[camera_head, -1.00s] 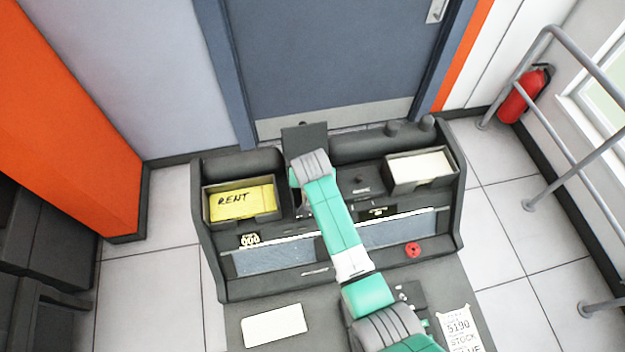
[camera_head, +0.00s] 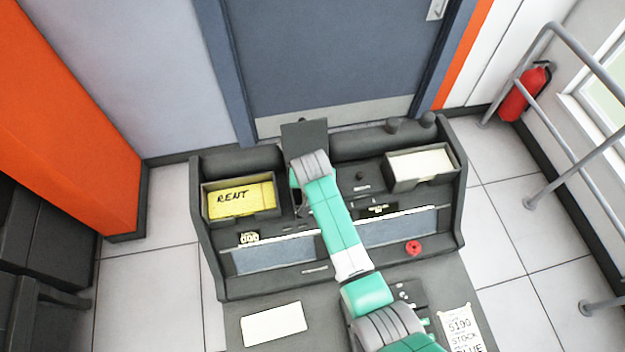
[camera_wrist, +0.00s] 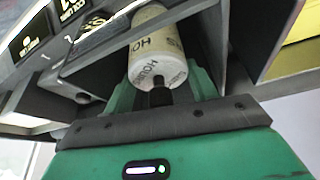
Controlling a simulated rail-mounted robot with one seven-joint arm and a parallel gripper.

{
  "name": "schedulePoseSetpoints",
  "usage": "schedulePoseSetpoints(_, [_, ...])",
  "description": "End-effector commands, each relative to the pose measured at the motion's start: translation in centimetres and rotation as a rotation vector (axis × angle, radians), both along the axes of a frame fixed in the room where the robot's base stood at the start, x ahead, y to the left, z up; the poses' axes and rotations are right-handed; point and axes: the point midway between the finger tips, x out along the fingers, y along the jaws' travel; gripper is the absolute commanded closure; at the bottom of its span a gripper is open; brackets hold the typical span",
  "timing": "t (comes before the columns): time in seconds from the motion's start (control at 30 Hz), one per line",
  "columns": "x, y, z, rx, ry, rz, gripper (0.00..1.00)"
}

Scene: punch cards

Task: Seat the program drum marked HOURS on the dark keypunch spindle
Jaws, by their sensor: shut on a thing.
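The cream drum marked HOURS (camera_wrist: 157,62) shows in the wrist view, straight ahead of my gripper (camera_wrist: 160,88). The green fingers stand on either side of the drum's near end. A short black stub (camera_wrist: 160,97) projects from that end toward my palm, between the fingers. My gripper is shut on the drum. In the head view my arm covers the gripper and the drum. I cannot make out the dark spindle in either view, nor whether the drum touches it.
The dark keypunch desk (camera_head: 290,283) surrounds the arm, with a yellow RENT card stack (camera_head: 240,199) left and a white card stack (camera_head: 420,165) right. Dark panels crowd the drum in the wrist view.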

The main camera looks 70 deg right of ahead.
Motion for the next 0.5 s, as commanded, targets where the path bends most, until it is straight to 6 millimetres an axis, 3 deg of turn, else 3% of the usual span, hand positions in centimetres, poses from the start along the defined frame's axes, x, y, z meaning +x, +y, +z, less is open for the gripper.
schedulePoseSetpoints(0.5, [0.1, 0.0, -1.6, -0.001, -0.001, 0.001, 0.75])
